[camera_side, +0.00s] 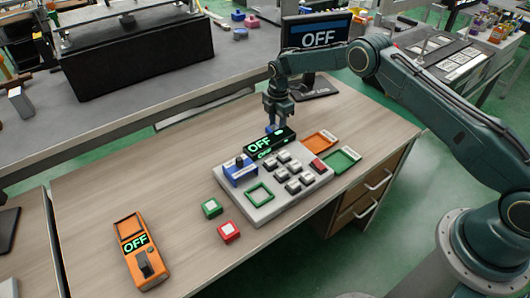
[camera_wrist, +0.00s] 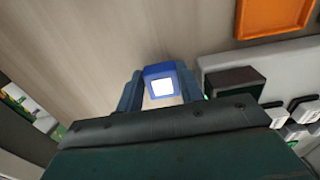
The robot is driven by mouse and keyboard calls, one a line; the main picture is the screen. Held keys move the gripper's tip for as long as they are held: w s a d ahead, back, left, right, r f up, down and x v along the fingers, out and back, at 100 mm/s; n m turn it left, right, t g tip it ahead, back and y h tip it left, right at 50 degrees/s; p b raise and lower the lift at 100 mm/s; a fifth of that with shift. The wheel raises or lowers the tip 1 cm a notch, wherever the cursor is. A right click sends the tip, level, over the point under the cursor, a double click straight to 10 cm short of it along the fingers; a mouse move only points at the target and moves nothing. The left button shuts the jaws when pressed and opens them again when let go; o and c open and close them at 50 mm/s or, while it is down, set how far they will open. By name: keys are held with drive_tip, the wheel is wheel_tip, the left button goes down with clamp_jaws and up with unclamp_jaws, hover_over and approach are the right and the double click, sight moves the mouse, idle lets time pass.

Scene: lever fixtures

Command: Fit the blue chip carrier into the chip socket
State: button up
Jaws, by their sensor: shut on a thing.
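My gripper (camera_side: 275,113) is above the table behind the grey panel. It is shut on the blue chip carrier (camera_side: 271,128), which is small and mostly hidden by the fingers and the black display in the side view. In the wrist view the carrier (camera_wrist: 161,71) is a blue block with a white square face, between the two fingers (camera_wrist: 162,88). A green square frame (camera_side: 249,198) on the front left of the grey panel looks like the chip socket. It is empty, and the gripper is well behind it and apart from it.
The grey panel (camera_side: 262,213) carries a black "OFF" display (camera_side: 283,137), a blue box with a knob (camera_side: 241,177) and several grey keys. Orange (camera_side: 321,140) and green (camera_side: 342,160) trays lie right. Green (camera_side: 212,208) and red (camera_side: 229,232) blocks and an orange lever box (camera_side: 132,227) stand front left.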

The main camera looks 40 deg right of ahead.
sight(275, 128)
wheel_tip(275, 128, up, 20)
idle(0.9)
idle(0.5)
drive_tip(key=s+a+r, duration=0.2)
drive_tip(key=s+a, duration=0.8)
drive_tip(key=s+a+r, duration=0.1)
drive_tip(key=s+a, duration=0.9)
drive_tip(key=shift+s+a+r, duration=0.25)
drive_tip(key=shift+r, duration=0.1)
drive_tip(key=shift+f, duration=0.1)
